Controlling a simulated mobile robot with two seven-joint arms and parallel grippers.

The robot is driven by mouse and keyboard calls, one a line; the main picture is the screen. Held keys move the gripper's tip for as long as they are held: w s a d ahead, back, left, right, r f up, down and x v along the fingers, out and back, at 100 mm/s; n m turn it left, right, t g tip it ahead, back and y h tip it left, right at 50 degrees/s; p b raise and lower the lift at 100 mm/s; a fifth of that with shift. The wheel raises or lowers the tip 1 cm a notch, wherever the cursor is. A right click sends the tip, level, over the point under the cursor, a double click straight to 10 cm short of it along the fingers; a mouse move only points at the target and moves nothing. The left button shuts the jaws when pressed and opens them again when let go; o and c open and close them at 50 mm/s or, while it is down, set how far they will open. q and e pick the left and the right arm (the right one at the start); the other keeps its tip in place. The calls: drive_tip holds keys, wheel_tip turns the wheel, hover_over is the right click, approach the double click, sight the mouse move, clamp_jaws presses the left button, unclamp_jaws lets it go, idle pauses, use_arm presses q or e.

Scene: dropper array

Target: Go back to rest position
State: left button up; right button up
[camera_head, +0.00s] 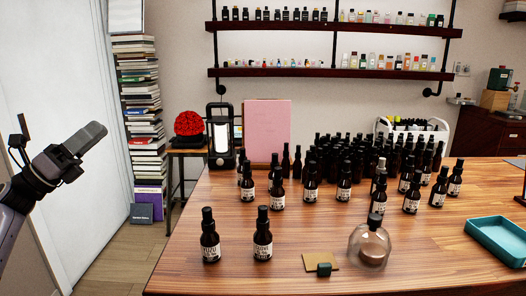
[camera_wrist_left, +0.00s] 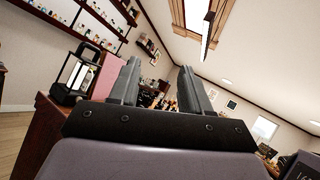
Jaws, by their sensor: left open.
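My left gripper (camera_head: 92,138) is raised in the air at the left of the head view, in front of the white door and clear of the table. In the left wrist view its two fingers (camera_wrist_left: 160,85) stand apart with nothing between them. Dark dropper bottles with labels stand upright on the wooden table (camera_head: 310,235). Two of them, a left one (camera_head: 210,240) and a right one (camera_head: 262,238), stand alone near the front left. I cannot make out my right gripper.
A teal tray (camera_head: 497,240) lies at the right. Many bottles crowd the back. A book stack (camera_head: 142,125) stands beside the door.

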use_arm(q)
drive_tip(key=w+a+n+t+y, duration=0.3)
drive_tip(key=a+n+t+y, duration=0.3)
drive_tip(key=n+y, duration=0.6)
drive_tip(key=w+a+n+t+y, duration=0.35)
drive_tip(key=a+n+y, duration=0.45)
drive_tip(key=n, duration=0.8)
drive_tip(key=w+a+f+n+g+y, duration=0.1)
drive_tip(key=a+f+n+g+y, duration=0.7)
drive_tip(key=n, duration=0.6)
drive_tip(key=s+d+f+m+h, duration=0.1)
drive_tip(key=s+d+f+h, duration=0.15)
drive_tip(key=d+f, duration=0.5)
drive_tip(key=s+d+f+m+h, duration=0.1)
drive_tip(key=d+f+h, duration=0.3)
drive_tip(key=f, duration=0.7)
drive_tip(key=s+d+f+m+g+h, duration=0.2)
drive_tip(key=s+d+f+g+h, duration=0.15)
drive_tip(key=s+d+f, duration=1.6)
drive_tip(key=s+d+f+n+g+h, duration=0.1)
drive_tip(key=s+d+f, duration=0.15)
drive_tip(key=s, duration=0.55)
drive_tip(key=s+d+f+g, duration=0.1)
drive_tip(key=s+d, duration=0.2)
drive_tip(key=s, duration=0.6)
wheel_tip(320, 180, up, 4)
drive_tip(key=p, duration=0.5)
drive_tip(key=shift+r, duration=0.25)
